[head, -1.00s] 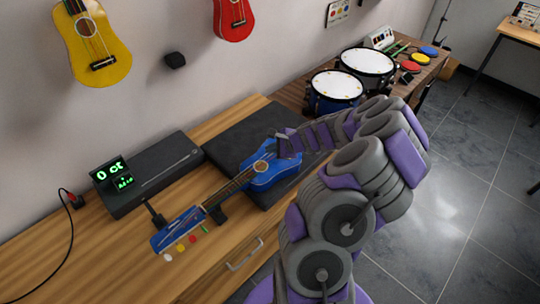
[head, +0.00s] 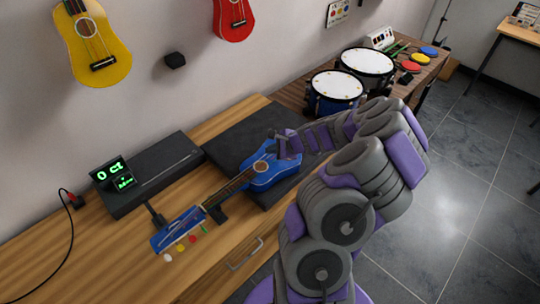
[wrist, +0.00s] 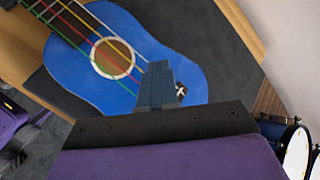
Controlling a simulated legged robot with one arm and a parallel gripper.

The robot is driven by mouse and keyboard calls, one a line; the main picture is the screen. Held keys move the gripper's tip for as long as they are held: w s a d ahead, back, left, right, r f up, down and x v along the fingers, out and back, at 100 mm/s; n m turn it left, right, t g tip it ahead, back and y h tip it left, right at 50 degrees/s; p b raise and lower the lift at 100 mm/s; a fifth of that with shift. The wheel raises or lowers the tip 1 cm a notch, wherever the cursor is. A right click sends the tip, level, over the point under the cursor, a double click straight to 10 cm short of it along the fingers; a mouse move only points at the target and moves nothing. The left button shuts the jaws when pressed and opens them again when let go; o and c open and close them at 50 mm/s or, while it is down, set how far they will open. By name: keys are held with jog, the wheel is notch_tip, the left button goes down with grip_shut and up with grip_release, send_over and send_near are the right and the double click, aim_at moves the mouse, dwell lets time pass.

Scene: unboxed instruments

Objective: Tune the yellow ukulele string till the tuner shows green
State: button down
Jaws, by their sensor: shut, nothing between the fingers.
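The blue ukulele (head: 272,172) lies on a dark mat, its body under my gripper and its neck pointing to the lower left. White, yellow (head: 180,248), red and green tuning pegs line the near side of its headstock. The tuner (head: 112,172) shows green digits reading about 0 ct. In the wrist view the ukulele body (wrist: 185,60) carries green, red, yellow and white strings. My gripper (head: 279,136) is shut and empty over the ukulele body; in the wrist view its fingers (wrist: 157,85) hide the strings' lower ends.
A long black case (head: 150,175) stands behind the neck, by the wall. The dark mat (head: 225,135) covers part of the wooden bench (head: 50,255). Drums (head: 336,90) stand to the right. A yellow ukulele (head: 98,45) hangs on the wall. The bench's left front is mostly clear.

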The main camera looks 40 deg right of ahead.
jog(key=shift+f, duration=0.45)
dwell(0.6)
jog(key=shift+r, duration=0.15)
jog(key=shift+r+p, duration=0.6)
jog(key=shift+p, duration=0.15)
jog(key=shift+r+p, duration=2.2)
jog(key=shift+r, duration=0.3)
